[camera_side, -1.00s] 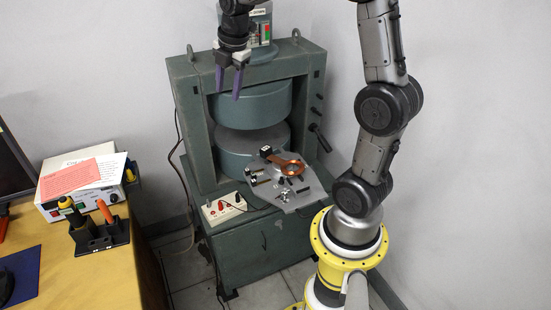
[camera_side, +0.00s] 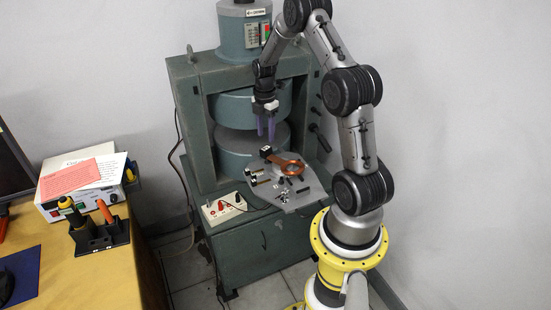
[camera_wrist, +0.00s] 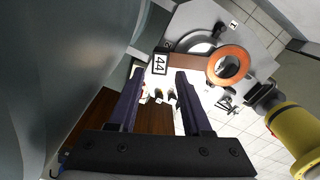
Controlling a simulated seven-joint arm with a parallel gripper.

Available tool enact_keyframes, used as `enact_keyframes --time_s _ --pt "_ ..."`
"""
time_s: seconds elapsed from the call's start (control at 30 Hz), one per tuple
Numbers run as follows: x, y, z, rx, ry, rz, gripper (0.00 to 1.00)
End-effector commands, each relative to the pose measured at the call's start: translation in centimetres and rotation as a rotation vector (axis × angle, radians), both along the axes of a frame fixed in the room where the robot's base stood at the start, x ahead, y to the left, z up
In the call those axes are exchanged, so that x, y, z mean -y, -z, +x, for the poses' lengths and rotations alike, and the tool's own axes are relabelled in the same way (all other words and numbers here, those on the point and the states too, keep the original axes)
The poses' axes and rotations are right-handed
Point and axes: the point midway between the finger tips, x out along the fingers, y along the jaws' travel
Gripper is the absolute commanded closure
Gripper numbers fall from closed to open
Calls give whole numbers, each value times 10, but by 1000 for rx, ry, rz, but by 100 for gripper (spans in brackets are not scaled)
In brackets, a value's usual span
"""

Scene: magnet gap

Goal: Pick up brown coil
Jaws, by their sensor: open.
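The brown coil (camera_side: 277,160) is a flat copper-brown ring with a flat tab, lying on a grey plate (camera_side: 313,191) in front of the magnet. In the wrist view the coil (camera_wrist: 212,68) shows as an orange-brown ring at the upper right. My gripper (camera_side: 265,138) is open and empty, its two purple fingers pointing down above the plate, a little left of and above the coil. In the wrist view my gripper (camera_wrist: 159,72) has its fingers spread apart, with the coil to the right of both fingertips.
A black block marked 44 (camera_wrist: 160,62) sits beside the coil's tab. Several small parts lie on the plate. The large green magnet (camera_side: 187,117) stands close behind the gripper, its round poles (camera_side: 247,107) near it. A white connector box (camera_side: 224,209) is at the plate's left.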

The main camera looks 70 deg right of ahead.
Motion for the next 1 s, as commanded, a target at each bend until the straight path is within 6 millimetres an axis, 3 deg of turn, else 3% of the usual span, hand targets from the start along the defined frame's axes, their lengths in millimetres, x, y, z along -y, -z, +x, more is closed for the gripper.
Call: enact_keyframes --time_s 0.23,0.5,0.83,1.0 --pt "-2 18 0 -1 -1 2 51" --pt "-4 54 -1 -1 -1 2 51" --pt "-3 61 0 1 0 0 51" --pt "-3 61 0 1 0 0 80"
